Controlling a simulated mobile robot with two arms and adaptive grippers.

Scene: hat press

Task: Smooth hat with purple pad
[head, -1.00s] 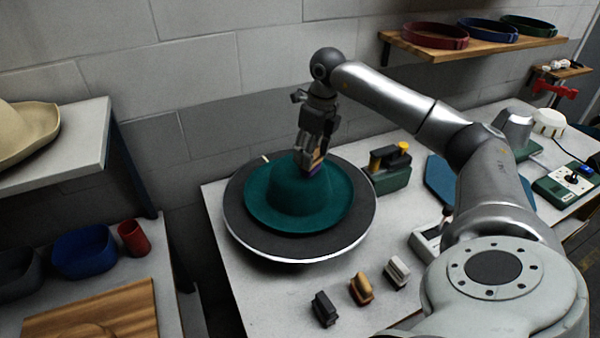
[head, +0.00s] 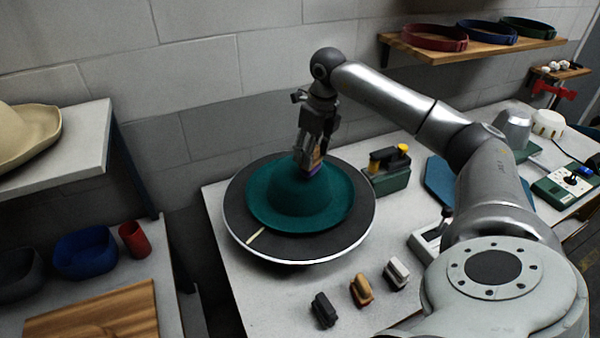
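A teal felt hat (head: 290,208) sits on a round dark turntable (head: 362,222) with a pale rim. My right gripper (head: 311,163) comes down from above at the hat's far right side. It is shut on a pad with a wooden-coloured body and a purple face (head: 313,171). The purple face is at the side of the hat's crown and appears to touch it, though the contact itself is partly hidden. My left gripper is not in view.
Several other pads stand at the table's front, including a dark one (head: 324,310), an orange one (head: 361,290) and a white one (head: 397,272). A green device (head: 388,172) stands right of the turntable. A tan hat (head: 25,135) lies on the left shelf.

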